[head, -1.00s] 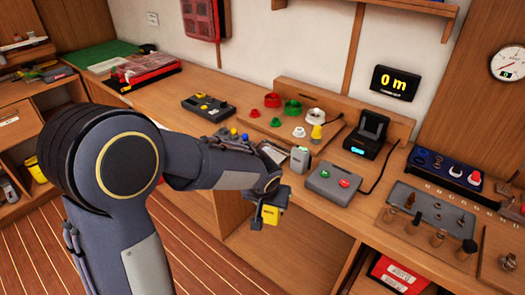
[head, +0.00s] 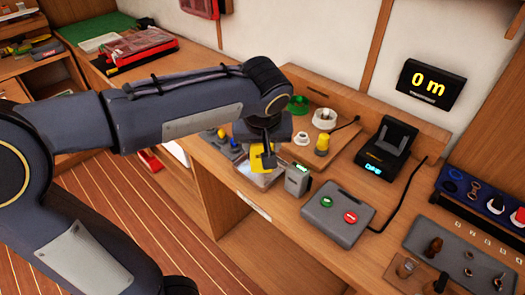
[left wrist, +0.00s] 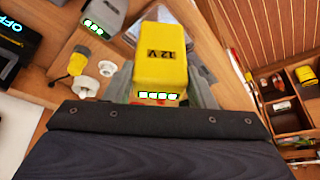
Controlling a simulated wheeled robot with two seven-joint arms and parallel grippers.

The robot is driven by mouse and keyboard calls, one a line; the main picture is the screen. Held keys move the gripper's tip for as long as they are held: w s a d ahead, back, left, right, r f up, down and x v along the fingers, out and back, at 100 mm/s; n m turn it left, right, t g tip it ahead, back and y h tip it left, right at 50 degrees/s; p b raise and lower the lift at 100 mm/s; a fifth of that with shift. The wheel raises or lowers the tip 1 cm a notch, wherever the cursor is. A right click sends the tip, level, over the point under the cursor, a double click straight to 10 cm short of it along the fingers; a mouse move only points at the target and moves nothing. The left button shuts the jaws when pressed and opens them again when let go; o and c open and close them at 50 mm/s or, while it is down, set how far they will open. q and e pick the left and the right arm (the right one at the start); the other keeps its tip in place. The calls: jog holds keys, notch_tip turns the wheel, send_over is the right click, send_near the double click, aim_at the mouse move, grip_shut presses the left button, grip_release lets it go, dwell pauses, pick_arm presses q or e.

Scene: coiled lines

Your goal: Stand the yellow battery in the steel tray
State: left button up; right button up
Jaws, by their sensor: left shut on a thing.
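The yellow battery (head: 257,161) is held in my left gripper (head: 264,148) above the front edge of the workbench. I cannot tell whether the battery touches the tray. My right gripper is not in view.
A grey battery (head: 298,180) with a green display stands close to the right of the tray. A grey box (head: 337,210) with green and red buttons is further right. A yellow connector (head: 322,145), a white ring (head: 324,118) and a black dock (head: 387,148) stand behind.

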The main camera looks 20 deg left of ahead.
pick_arm(q)
jog(key=shift+w+a+f+p, duration=0.2)
jog(key=shift+w+a+f, duration=0.4)
jog(key=shift+w+f, duration=0.9)
jog(key=shift+w+a+f+p, duration=0.2)
jog(key=shift+w+a+f, duration=0.55)
jog(key=shift+f, duration=1.2)
jog(key=shift+w+a+f+p, duration=0.2)
jog(key=shift+w+a+f, duration=0.2)
jog(key=shift+w+f, duration=1.2)
jog(key=shift+s+f, duration=0.15)
jog(key=shift+f, duration=0.05)
jog(key=o, duration=1.2)
